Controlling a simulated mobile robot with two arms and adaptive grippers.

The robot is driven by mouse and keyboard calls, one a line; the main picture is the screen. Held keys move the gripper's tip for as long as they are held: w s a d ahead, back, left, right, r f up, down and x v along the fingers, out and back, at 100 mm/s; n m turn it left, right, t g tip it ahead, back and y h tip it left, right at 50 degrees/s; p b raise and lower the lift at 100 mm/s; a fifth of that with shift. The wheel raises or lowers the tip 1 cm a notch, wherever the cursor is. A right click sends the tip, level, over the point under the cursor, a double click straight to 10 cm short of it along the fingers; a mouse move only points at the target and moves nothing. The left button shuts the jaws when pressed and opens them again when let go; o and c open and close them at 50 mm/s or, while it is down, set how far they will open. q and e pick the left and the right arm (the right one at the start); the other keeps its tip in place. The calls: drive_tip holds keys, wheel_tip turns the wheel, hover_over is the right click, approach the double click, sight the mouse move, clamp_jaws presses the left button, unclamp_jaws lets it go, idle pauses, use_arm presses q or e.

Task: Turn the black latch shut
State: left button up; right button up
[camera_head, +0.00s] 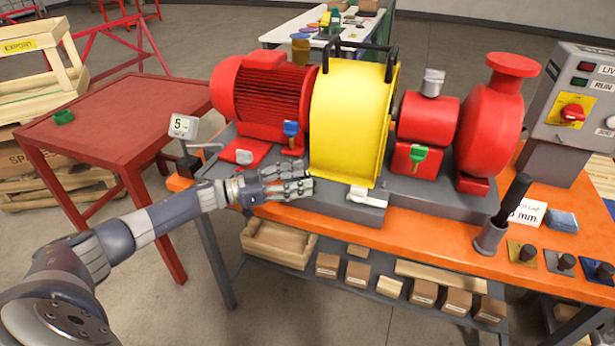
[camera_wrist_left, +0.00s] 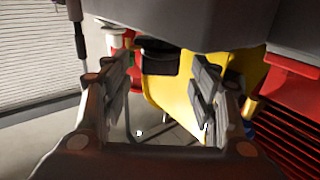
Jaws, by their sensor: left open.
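The yellow guard (camera_head: 350,115) stands between the red motor (camera_head: 265,95) and the red pump (camera_head: 490,130). My left gripper (camera_head: 308,180) is at the guard's lower front left, with its fingers pointing toward the guard. In the left wrist view the gripper (camera_wrist_left: 165,115) is open, with nothing between its fingers. A black piece, which looks like the latch (camera_wrist_left: 158,57), shows there beside the yellow guard (camera_wrist_left: 175,100), beyond the fingers. I cannot make out the black latch in the head view, and I cannot tell its angle. My right gripper is not in view.
A pale block (camera_head: 367,195) sits on the grey base just right of the gripper. Blue (camera_head: 291,130) and green (camera_head: 419,155) handles stand on either side of the guard. A small display (camera_head: 183,126) stands left, and a black rod in a holder (camera_head: 490,236) stands front right.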

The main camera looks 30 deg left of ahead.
use_arm(q)
drive_tip(key=v, duration=0.9)
drive_tip(key=shift+r, duration=0.1)
drive_tip(key=shift+c, duration=0.2)
